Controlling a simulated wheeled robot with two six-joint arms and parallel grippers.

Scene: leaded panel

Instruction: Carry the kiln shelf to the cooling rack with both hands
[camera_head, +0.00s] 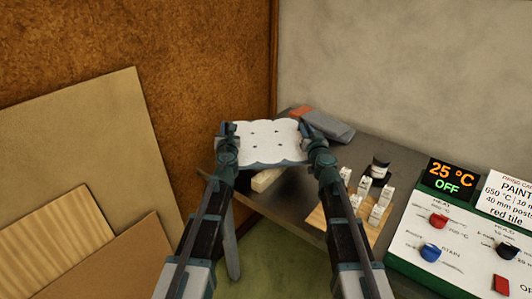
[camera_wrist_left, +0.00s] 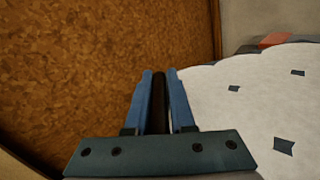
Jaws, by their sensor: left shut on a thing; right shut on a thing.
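The kiln shelf (camera_head: 268,142) is a pale slab with a scalloped edge and several small dark marks, held between my two grippers above the back left of the table. It also fills the right side of the left wrist view (camera_wrist_left: 255,105). My left gripper (camera_head: 228,129) is shut at its left end; in the left wrist view its fingers (camera_wrist_left: 159,75) close around a dark upright piece beside the slab. My right gripper (camera_head: 307,131) is shut at its right end; the exact contact is too small to see. I cannot make out a cooling rack.
The dark table (camera_head: 290,205) carries a beige bar (camera_head: 266,179), a grey block with an orange end (camera_head: 328,125), a dark jar (camera_head: 379,168) and small white blocks on a wooden board (camera_head: 321,215). A control panel (camera_head: 450,225) stands right. A brown wall (camera_head: 205,60) is close left.

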